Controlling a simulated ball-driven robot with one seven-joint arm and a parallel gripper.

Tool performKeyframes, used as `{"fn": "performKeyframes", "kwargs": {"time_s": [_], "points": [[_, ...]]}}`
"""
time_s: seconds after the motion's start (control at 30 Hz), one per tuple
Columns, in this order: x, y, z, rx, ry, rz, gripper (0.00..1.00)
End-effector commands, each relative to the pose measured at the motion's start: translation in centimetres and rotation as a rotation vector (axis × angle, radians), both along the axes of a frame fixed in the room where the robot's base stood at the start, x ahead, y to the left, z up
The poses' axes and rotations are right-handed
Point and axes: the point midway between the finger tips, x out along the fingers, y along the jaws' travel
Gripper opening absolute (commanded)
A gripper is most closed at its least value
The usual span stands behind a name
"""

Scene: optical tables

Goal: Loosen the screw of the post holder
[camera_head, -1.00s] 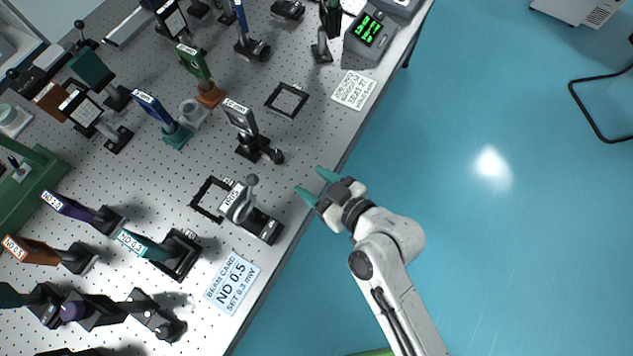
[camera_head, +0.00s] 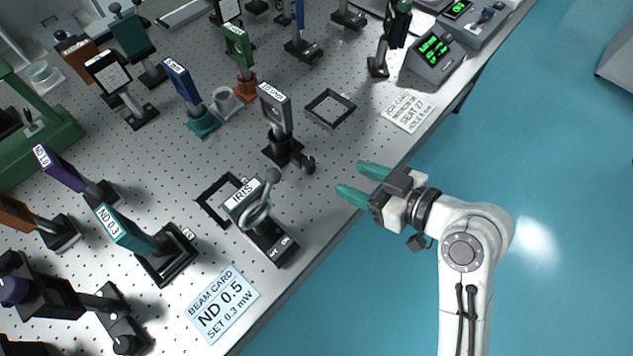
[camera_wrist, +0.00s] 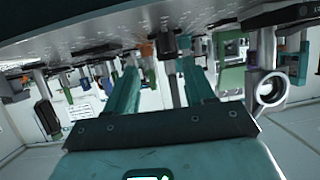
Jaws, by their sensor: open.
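In the head view a grey-framed optic (camera_head: 275,115) stands upright on a post in a black post holder (camera_head: 282,150) near the table's right edge. A dark screw knob (camera_head: 308,164) sticks out from its base on the side toward me. My gripper (camera_head: 351,179) is open and empty, with teal fingers pointing left, a little to the right of the knob and apart from it. The wrist view looks upside down; the two fingers (camera_wrist: 158,70) are spread there, with a dark post-like part (camera_wrist: 168,45) between and beyond them.
An iris mount (camera_head: 258,218) stands just left of and nearer than my gripper. An empty square frame (camera_head: 330,107) lies behind the holder. A blue beam card (camera_head: 222,304) lies near the front edge. The floor (camera_head: 560,130) to the right is clear.

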Motion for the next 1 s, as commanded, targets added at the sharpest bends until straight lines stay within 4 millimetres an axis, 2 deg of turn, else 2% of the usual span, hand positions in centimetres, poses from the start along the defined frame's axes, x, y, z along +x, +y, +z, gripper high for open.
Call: {"fn": "performKeyframes", "kwargs": {"time_s": [0.03,0.37,0.8,1.0], "points": [[0.1,-0.1,-0.7,-0.003,-0.01,0.026,0.54],[-0.1,0.1,0.1,-0.015,-0.021,0.106,0.54],[3.2,6.0,-2.6,-0.015,-0.019,0.105,0.54],[4.3,7.7,-3.5,-0.016,-0.02,0.103,0.54]]}}
